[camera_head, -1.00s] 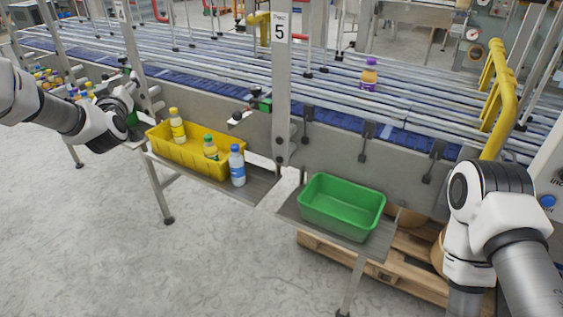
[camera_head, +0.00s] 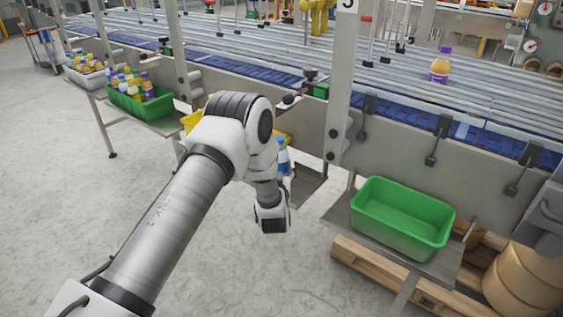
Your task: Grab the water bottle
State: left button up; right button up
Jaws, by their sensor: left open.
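The water bottle (camera_head: 283,158), with a blue cap and a blue and white body, stands beside the yellow bin, partly hidden behind my left arm. The yellow bin (camera_head: 191,121) shows only in small parts around the arm. The bottles inside it are hidden. My left gripper (camera_head: 272,214) hangs at the end of the arm, just in front of and below the bottle in the picture. It is open, but its fingers are hard to make out. I cannot tell whether it touches the bottle. My right gripper is not in view.
An empty green bin (camera_head: 395,240) sits on a shelf at the right, above a wooden pallet (camera_head: 380,272). A green bin with several bottles (camera_head: 139,106) is at the left. A purple-capped bottle (camera_head: 440,68) is on the conveyor.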

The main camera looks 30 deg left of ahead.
pick_arm(q)
jog(key=p+x, duration=0.1)
jog(key=x, duration=0.3)
jog(key=shift+w+f, duration=0.1)
jog(key=shift+w, duration=0.05)
jog(key=c, duration=1.1)
jog(key=shift+c, duration=0.2)
jog(key=shift+r, duration=0.2)
